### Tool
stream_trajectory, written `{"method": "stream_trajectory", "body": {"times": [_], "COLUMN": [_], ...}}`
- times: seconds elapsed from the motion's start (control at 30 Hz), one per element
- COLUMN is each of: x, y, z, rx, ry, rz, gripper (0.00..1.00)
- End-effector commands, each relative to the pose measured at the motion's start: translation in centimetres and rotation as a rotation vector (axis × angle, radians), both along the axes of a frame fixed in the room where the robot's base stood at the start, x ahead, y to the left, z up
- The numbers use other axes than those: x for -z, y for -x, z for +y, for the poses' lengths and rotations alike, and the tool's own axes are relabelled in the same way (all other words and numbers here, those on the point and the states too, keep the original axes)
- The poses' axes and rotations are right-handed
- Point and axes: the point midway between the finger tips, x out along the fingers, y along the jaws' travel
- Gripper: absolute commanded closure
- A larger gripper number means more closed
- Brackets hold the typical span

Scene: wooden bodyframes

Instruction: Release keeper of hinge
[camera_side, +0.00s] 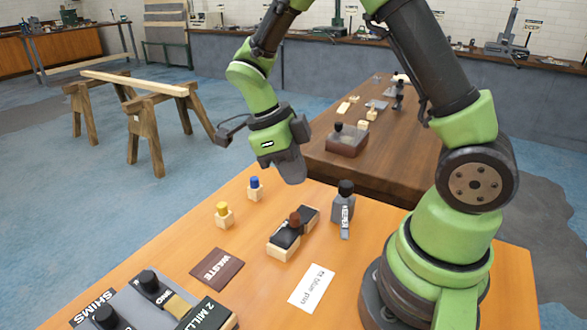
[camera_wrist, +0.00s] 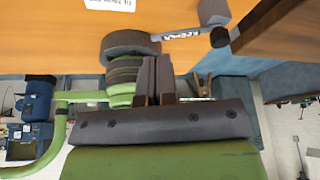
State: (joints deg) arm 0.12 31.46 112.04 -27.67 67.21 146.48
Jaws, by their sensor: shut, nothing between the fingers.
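The keeper (camera_side: 344,222), a grey strip labelled KEEPER with a black knob, stands on the orange table in the side view, right of the hinge. Its lettered strip (camera_wrist: 183,33) also shows in the wrist view. The hinge (camera_side: 285,243) is a pale wooden block with dark plates and a brown knob. My gripper (camera_side: 291,178) is shut and empty, pointing down above the table behind the hinge and left of the keeper, apart from both. In the wrist view my closed fingers (camera_wrist: 155,64) point up the picture. The hinge's contact with the keeper is unclear.
A blue-topped block (camera_side: 255,190) and a yellow-topped block (camera_side: 223,216) stand left of the hinge. A WASTE mat (camera_side: 217,269) and a white card (camera_side: 311,286) lie nearer. A shim tray (camera_side: 133,305) is front left. A brown bench (camera_side: 385,165) is behind.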

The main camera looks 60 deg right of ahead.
Motion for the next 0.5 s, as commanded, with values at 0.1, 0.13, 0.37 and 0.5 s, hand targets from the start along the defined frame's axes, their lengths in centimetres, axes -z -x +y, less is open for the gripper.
{"method": "stream_trajectory", "body": {"times": [0.1,0.13,0.37,0.5], "x": [-0.1,-0.1,0.0,0.1], "y": [0.0,0.0,-0.5,-1.8], "z": [0.0,0.0,-0.4,-1.7], "rx": [0.0,0.0,0.0,-0.004], "ry": [0.0,0.0,0.001,0.0], "rz": [0.0,0.0,0.0,-0.001], "gripper": [1.0,1.0,1.0,1.0]}}
